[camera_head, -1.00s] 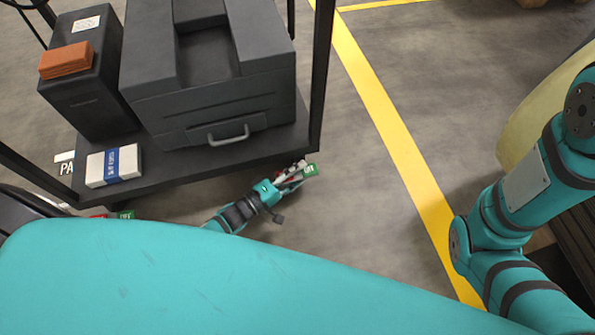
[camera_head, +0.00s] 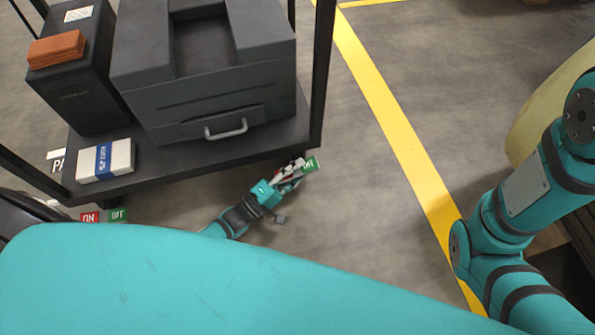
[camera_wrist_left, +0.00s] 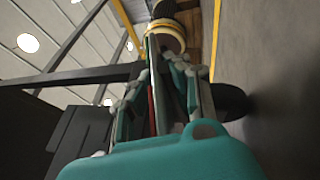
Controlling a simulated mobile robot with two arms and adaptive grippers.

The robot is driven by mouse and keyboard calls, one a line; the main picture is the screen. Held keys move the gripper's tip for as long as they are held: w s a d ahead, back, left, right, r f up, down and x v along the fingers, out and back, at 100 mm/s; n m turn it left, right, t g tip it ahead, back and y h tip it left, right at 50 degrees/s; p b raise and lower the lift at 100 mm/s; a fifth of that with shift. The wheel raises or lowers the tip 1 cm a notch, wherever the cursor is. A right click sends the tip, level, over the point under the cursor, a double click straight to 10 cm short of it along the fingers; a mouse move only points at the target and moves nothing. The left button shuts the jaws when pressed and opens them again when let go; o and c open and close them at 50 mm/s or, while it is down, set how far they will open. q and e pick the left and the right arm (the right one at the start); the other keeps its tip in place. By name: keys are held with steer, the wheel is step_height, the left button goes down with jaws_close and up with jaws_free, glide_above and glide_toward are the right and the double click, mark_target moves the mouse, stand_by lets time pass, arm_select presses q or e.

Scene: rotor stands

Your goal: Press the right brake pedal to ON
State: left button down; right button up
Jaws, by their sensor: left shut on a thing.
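The right brake pedal shows its green end (camera_head: 310,164) just below the cart's front right corner in the head view. Its red end is mostly hidden by my left gripper. My left gripper (camera_head: 292,170) is at the pedal, shut on it, with the green end sticking out to the right. In the left wrist view, the left gripper's fingers (camera_wrist_left: 168,95) point away from the camera, with a thin red strip (camera_wrist_left: 151,108) between them. The pedal's tilt is hard to tell. My right arm shows at the right, but its gripper is out of view.
The black cart (camera_head: 170,172) carries a large grey case (camera_head: 200,85), a dark box and a white box (camera_head: 122,156). The left brake pedal, red and green (camera_head: 119,215), is at its lower left. A yellow line (camera_head: 385,110) crosses the clear floor at right.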

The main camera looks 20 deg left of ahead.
arm_select(q)
steer(key=c, duration=1.4)
jaws_free()
steer(key=shift+o, duration=0.2)
steer(key=v, duration=0.7)
steer(key=shift+s+a+f, duration=0.15)
steer(key=shift+s, duration=0.1)
